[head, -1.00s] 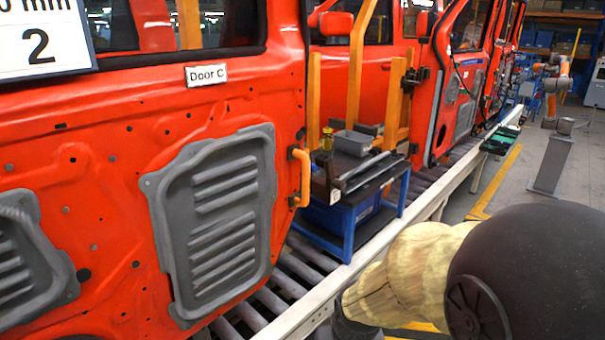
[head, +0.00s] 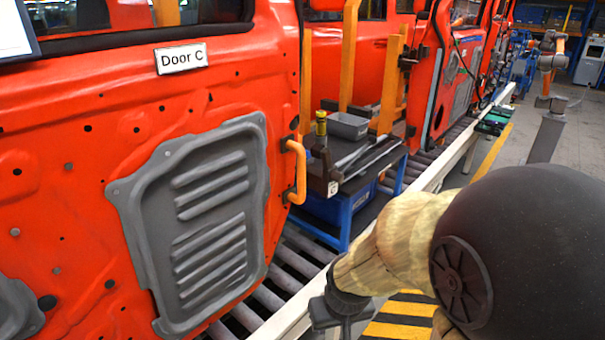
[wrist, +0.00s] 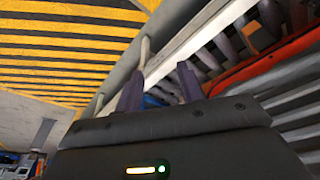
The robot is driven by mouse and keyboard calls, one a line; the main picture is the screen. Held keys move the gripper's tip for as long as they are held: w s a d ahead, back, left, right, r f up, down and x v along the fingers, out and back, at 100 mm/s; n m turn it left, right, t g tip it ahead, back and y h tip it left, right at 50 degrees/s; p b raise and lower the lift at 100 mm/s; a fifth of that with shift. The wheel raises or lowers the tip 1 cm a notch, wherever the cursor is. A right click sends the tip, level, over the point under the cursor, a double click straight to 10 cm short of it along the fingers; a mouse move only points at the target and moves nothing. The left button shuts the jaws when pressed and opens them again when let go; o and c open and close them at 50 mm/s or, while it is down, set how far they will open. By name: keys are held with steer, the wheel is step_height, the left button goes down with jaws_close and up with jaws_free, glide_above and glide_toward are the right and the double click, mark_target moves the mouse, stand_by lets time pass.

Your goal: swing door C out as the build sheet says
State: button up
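Door C (head: 60,200) is the red door at the left of the head view, with a "Door C" label (head: 181,58) and a grey louvred panel (head: 200,220). An orange handle (head: 297,170) stands on its right edge. The build sheet (head: 14,30) is cut off at the top left, and no text on it is legible. My gripper (head: 335,312) is low in the head view, right of the handle and apart from it. In the wrist view its two dark fingers (wrist: 160,88) stand apart with nothing between them. The red door edge (wrist: 265,65) shows at the right there.
A blue cart (head: 345,210) with a grey bin (head: 348,125) and tools stands just beyond the handle. A white rail (head: 300,312) edges the rollers (head: 290,270) under the door. Yellow-striped floor (head: 400,318) lies to the right.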

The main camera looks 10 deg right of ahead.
mark_target(304, 176)
steer(key=w+d+r+t, duration=0.4)
steer(key=w, duration=0.2)
steer(key=w+d+r+t, duration=0.3)
steer(key=w+d+t, duration=0.1)
steer(key=w, duration=0.3)
step_height(304, 176, up, 11)
steer(key=a+n+t+y, duration=0.1)
steer(key=n+t+y, duration=0.4)
steer(key=y, duration=0.2)
steer(key=shift+s+y, duration=0.3)
steer(key=shift+y, duration=0.1)
steer(key=shift+a+r, duration=0.1)
steer(key=shift+a, duration=0.05)
steer(key=p+x, duration=0.2)
steer(key=x, duration=0.6)
steer(key=p+x, duration=0.2)
steer(key=x, duration=0.7)
steer(key=shift+w+r, duration=0.2)
steer(key=shift+w, duration=0.05)
steer(key=shift+c, duration=0.5)
